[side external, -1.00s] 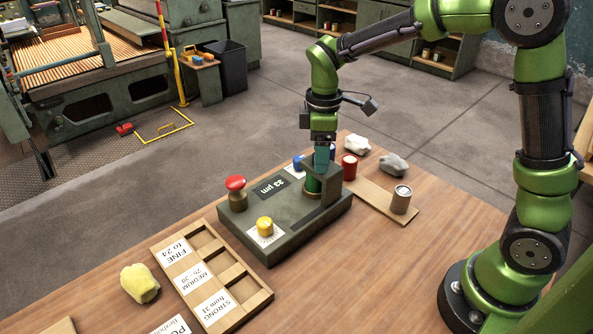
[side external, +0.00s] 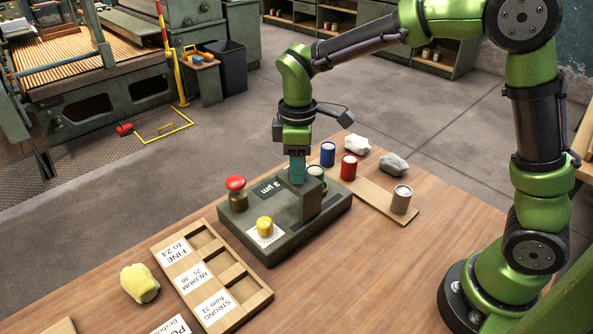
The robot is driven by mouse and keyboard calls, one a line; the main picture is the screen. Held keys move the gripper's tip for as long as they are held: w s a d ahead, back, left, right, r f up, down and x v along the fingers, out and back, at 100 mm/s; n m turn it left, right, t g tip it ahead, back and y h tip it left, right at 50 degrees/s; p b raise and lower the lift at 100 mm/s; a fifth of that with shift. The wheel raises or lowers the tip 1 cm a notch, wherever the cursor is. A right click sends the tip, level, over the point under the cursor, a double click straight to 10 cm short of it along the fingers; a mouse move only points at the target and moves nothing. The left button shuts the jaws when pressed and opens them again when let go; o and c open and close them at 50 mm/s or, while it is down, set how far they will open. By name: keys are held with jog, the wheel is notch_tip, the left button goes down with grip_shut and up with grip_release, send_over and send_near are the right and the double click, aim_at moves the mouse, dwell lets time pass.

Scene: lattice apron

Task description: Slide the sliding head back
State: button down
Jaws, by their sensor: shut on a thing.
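The sliding head (side external: 306,201) is a dark grey-green block standing on the gauge base (side external: 277,250). My gripper (side external: 298,179) points down with its teal fingers at the top of the head and is shut on it. The fingertips are partly hidden. The base's display (side external: 270,188) reads "3 µm". A green can (side external: 318,173) shows just behind and to the right of the head, partly hidden by it.
A red knob (side external: 236,184) and a yellow button (side external: 264,224) sit on the base's left side. Blue (side external: 327,154), red (side external: 348,168) and grey-brown (side external: 401,201) cans stand behind and right. A labelled wooden tray (side external: 258,303) lies in front left.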

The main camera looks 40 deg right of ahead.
aim_at(289, 182)
jog(key=shift+a, duration=1.25)
jog(key=c, duration=0.7)
grip_release()
jog(key=shift+o, duration=0.2)
jog(key=shift+d, duration=0.1)
jog(key=shift+r, duration=0.25)
notch_tip(289, 182, up, 16)
jog(key=shift+r, duration=0.25)
